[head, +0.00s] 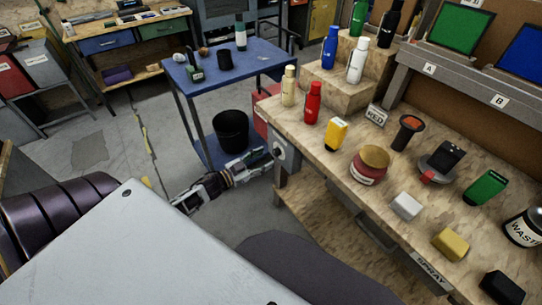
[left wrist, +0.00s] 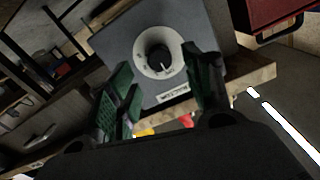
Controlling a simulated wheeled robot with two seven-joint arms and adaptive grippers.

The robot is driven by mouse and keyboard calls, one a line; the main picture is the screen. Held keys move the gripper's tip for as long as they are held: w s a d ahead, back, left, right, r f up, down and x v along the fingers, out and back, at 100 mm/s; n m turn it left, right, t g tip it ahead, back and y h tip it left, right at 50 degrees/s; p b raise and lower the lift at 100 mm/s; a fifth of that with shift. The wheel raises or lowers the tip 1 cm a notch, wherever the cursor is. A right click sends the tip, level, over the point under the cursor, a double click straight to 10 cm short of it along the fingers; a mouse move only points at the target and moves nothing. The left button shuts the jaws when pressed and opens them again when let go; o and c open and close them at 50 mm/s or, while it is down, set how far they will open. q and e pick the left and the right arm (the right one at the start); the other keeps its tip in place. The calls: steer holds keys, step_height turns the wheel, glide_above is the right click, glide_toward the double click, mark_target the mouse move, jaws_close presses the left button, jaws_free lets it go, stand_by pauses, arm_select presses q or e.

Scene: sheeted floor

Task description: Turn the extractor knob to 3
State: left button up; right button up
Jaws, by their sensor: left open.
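The extractor knob (left wrist: 159,57) is a round black knob on a white dial (left wrist: 147,70) with a pale pointer mark. The mark points toward the lower right in the left wrist view. In the head view the box (head: 291,158) is at the workbench's left end. My left gripper (head: 268,159) is just left of the dial, its green-padded fingers (left wrist: 157,68) open on either side of the knob. Contact cannot be told. My right gripper is not in view.
The wooden workbench (head: 325,152) carries bottles, a yellow container, a red jar and blocks. A blue cart (head: 262,62) stands behind my left gripper, with a black bin (head: 231,130) on its lower shelf. Open floor (head: 105,150) lies to the left.

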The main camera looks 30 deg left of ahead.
mark_target(274, 153)
arm_select(q)
steer(key=shift+x, duration=1.75)
steer(key=shift+w+d, duration=0.1)
steer(key=shift+w, duration=0.2)
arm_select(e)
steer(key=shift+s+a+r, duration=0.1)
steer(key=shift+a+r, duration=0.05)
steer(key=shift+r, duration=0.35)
arm_select(q)
steer(key=shift+c, duration=0.9)
steer(key=c, duration=0.8)
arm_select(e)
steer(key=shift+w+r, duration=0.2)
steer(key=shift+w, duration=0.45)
